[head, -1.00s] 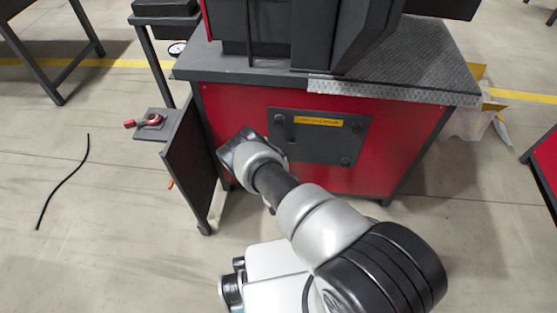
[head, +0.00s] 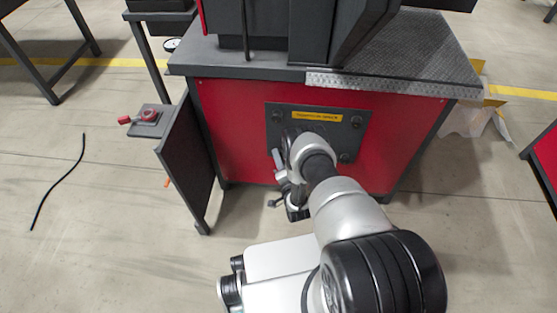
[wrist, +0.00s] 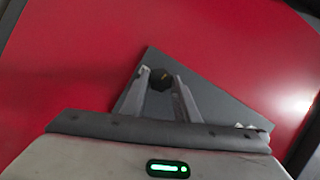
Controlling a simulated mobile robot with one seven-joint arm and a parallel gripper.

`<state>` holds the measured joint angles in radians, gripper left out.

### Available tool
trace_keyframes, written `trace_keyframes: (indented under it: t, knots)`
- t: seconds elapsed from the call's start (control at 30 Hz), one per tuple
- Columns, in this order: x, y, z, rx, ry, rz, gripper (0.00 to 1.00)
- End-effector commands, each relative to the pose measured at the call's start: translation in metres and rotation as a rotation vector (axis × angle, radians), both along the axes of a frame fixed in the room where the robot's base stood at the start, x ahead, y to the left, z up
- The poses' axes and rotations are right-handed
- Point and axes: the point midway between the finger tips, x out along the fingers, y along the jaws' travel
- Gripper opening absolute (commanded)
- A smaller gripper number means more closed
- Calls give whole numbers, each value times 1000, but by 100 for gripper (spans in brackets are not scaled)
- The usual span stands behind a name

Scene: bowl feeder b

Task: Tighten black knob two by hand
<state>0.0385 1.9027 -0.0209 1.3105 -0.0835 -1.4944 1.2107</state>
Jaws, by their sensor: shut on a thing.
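The grey cover panel (head: 320,106) with a yellow label is on the red front of the machine cabinet. Black knobs show at its upper left (head: 276,115), upper right (head: 357,121) and lower right (head: 345,157); my arm hides the lower-left part. In the wrist view a black knob (wrist: 160,77) sits between the two fingers of my gripper (wrist: 160,88), in front of the grey panel (wrist: 212,100). My gripper is shut on this knob. In the head view my gripper (head: 279,162) is at the panel's lower left, partly hidden by my wrist. I cannot read which knob is number two.
A black cable (head: 60,180) lies on the floor at left. Floor at front left is clear.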

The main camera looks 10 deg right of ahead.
Motion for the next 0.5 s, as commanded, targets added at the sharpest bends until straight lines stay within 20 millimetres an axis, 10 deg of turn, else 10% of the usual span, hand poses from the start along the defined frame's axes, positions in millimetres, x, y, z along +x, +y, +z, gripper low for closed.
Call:
trace_keyframes:
  t: [0.5]
  knots:
    - [0,1,-1,120,-38,2,6]
